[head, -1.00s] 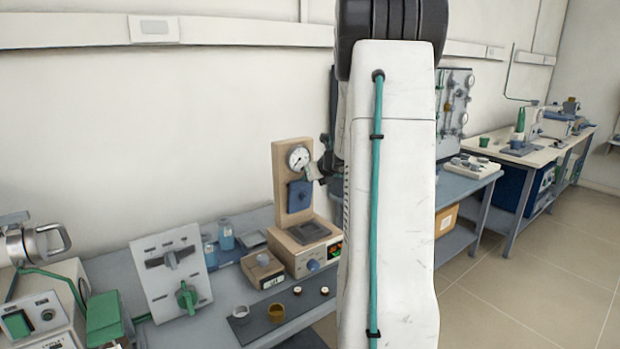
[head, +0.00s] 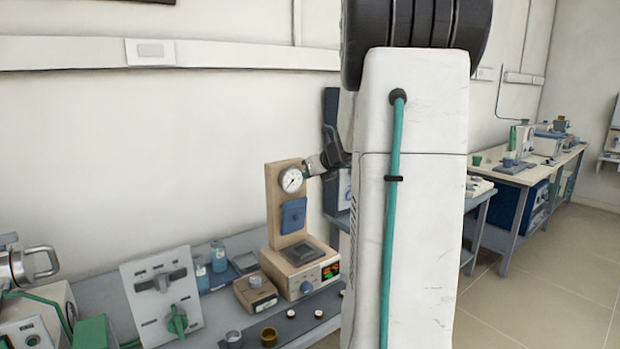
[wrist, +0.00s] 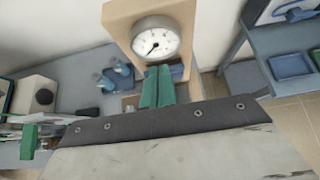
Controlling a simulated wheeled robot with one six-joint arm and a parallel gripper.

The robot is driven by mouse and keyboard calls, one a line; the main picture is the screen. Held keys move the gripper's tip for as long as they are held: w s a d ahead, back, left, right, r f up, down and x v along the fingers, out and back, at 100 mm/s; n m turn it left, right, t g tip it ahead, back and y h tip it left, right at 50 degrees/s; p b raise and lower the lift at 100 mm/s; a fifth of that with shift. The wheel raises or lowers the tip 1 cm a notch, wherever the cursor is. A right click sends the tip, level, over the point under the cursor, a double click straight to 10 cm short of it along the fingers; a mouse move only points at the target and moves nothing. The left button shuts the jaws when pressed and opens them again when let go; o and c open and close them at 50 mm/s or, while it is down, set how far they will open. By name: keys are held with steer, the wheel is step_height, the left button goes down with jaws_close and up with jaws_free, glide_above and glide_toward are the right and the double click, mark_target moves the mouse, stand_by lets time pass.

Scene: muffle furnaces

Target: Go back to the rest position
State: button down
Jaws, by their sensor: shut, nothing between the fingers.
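My gripper (wrist: 157,88) shows in the wrist view as two green fingers pressed together, with nothing between them. In the head view, its end (head: 314,165) is beside the gauge, partly hidden by my arm, which fills the middle of the picture. The round pressure gauge (head: 291,180) is on a tan upright stand (head: 287,222). In the wrist view the gauge (wrist: 156,38) is just beyond the fingertips. I cannot tell whether the fingers touch the stand.
The grey bench (head: 225,318) holds a panel with a green knob (head: 163,296), blue-labelled bottles (head: 219,256), a small tan box (head: 255,292) and several small cups. Other benches (head: 521,178) stand at the right along the wall. The tiled floor (head: 560,270) at the right is clear.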

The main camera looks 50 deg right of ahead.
stand_by(0.4)
steer(key=s+a+f+n+g+y, duration=0.2)
steer(key=s+a+n+g+y, duration=0.1)
steer(key=a+n, duration=0.85)
steer(key=s+a+f+n+g+y, duration=0.2)
steer(key=s+a+f+n+y, duration=0.15)
steer(key=a+n, duration=0.8)
steer(key=s+a+n+g+h, duration=0.3)
steer(key=s+a+n+g, duration=0.1)
steer(key=s+a+n, duration=1.2)
steer(key=shift+s+a+r, duration=0.45)
steer(key=shift+s+a, duration=0.25)
steer(key=shift+a, duration=1.8)
